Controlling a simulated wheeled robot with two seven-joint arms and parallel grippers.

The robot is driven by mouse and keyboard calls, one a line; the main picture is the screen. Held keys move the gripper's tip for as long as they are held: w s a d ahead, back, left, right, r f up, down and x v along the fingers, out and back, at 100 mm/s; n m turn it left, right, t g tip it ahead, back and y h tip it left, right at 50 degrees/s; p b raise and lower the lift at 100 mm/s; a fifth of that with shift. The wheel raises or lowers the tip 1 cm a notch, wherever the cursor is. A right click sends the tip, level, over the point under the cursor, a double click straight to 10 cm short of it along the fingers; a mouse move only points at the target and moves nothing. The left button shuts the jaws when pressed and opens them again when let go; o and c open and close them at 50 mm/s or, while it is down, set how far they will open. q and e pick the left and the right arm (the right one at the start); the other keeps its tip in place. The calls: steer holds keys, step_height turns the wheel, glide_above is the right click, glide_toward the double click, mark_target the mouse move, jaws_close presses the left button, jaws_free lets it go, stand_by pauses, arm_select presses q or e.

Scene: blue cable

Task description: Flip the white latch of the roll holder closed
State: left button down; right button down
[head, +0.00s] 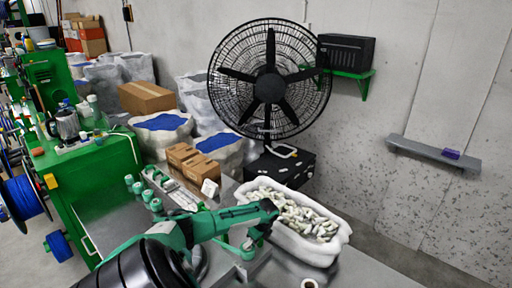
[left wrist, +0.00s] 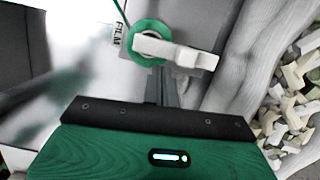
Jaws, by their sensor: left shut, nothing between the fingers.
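In the left wrist view the roll holder shows as a green ring (left wrist: 148,40) around a white centre. Its white latch (left wrist: 178,53) is a flat bar that extends from the ring to the right. I cannot tell from this angle how far the latch is turned. My left gripper (left wrist: 172,88) is shut and empty, its narrow grey fingers just below the latch in the picture; I cannot tell whether they touch it. In the head view my green left arm reaches right, with the gripper (head: 250,243) beside the white tub, and the latch is not clear there. My right gripper is not in view.
A white tub (head: 341,236) full of pale pieces stands close to the right of my gripper. Brown boxes (head: 182,154) and a black case (head: 298,165) are behind. A white roll (head: 309,283) is at the front.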

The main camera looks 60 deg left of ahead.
arm_select(q)
steer(key=p+v, duration=0.6)
steer(key=v, duration=0.2)
steer(key=shift+r, duration=0.2)
steer(key=shift+s+d, duration=0.15)
